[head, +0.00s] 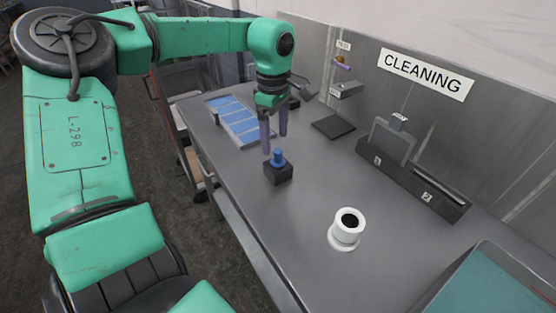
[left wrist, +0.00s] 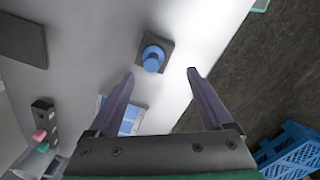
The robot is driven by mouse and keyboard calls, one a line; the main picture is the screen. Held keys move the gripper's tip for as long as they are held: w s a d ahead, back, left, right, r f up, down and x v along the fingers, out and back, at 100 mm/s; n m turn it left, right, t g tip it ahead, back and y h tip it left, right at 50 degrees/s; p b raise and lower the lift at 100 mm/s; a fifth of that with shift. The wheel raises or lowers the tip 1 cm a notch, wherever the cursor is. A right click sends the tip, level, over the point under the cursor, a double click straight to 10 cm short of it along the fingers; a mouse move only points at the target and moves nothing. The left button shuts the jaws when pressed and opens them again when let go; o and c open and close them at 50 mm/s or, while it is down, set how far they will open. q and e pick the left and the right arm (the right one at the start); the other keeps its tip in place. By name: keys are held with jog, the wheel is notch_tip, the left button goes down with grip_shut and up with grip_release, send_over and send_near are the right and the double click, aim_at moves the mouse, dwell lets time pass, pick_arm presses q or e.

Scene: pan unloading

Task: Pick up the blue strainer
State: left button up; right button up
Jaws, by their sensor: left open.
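The blue strainer (head: 279,157) stands upright on a small black block (head: 278,173) near the table's left edge. In the left wrist view the blue strainer (left wrist: 153,58) shows from above on its dark square base (left wrist: 166,47), ahead of the fingertips and between their lines. My left gripper (head: 274,140) is open and empty, with purple fingers pointing down. It is close above and just behind the strainer in the head view, and the fingertips (left wrist: 160,74) appear apart from it. My right gripper is not in view.
A white cylinder with a dark opening (head: 346,229) stands nearer on the grey table (head: 310,190). A blue-sectioned tray (head: 238,118) lies behind, a dark pad (head: 333,127) to the right. A black numbered holder (head: 410,178) lines the wall under a CLEANING sign (head: 427,75).

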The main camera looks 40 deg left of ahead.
aim_at(278, 151)
pick_arm(q)
jog(key=f+p, duration=0.1)
jog(key=f, duration=0.2)
jog(key=w+f+p, duration=0.1)
jog(key=f, duration=0.2)
jog(key=shift+w+a+f, duration=0.15)
jog(key=shift+f, duration=0.3)
jog(key=c, duration=0.3)
grip_shut()
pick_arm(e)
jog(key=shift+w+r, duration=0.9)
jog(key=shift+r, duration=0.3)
